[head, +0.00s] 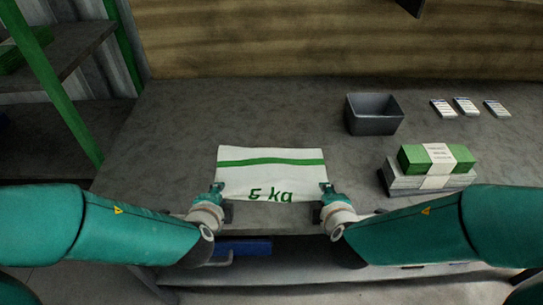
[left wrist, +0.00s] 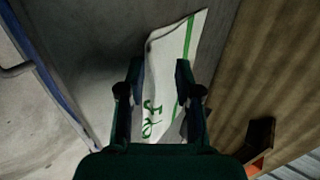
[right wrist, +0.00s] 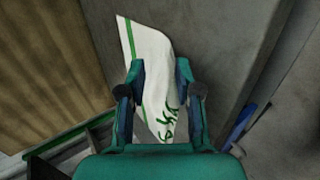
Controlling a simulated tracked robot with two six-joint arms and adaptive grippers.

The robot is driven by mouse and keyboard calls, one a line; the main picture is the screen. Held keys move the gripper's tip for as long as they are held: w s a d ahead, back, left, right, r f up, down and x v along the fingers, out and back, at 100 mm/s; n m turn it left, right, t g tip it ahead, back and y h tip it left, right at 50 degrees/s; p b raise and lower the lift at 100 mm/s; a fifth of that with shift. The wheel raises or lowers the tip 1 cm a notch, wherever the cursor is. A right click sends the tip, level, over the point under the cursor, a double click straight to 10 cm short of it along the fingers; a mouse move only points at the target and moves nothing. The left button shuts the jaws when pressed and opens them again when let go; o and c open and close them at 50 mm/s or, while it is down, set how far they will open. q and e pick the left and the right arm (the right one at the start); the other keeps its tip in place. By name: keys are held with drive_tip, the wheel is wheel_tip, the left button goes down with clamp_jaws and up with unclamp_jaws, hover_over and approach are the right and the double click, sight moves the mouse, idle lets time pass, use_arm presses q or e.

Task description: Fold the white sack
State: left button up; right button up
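I cannot tell whether the fingers touch the cloth.
A grey bin (head: 373,115) stands at the back right of the table (head: 170,120). A green bundle (head: 450,158) sits on a stack of pale sacks (head: 412,183) at the right. Several small packets (head: 466,106) lie behind. The table left of the sack is clear.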

use_arm(q)
drive_tip(key=shift+o, duration=0.4)
use_arm(e)
drive_tip(key=shift+o, duration=0.4)
use_arm(q)
drive_tip(key=shift+r, duration=0.1)
drive_tip(key=shift+r, duration=0.3)
use_arm(e)
drive_tip(key=shift+r, duration=0.35)
use_arm(q)
drive_tip(key=s+r, duration=0.6)
drive_tip(key=r, duration=0.2)
use_arm(e)
drive_tip(key=s+r, duration=0.6)
drive_tip(key=r, duration=0.2)
use_arm(q)
drive_tip(key=shift+r, duration=0.1)
use_arm(e)
drive_tip(key=shift+r, duration=0.1)
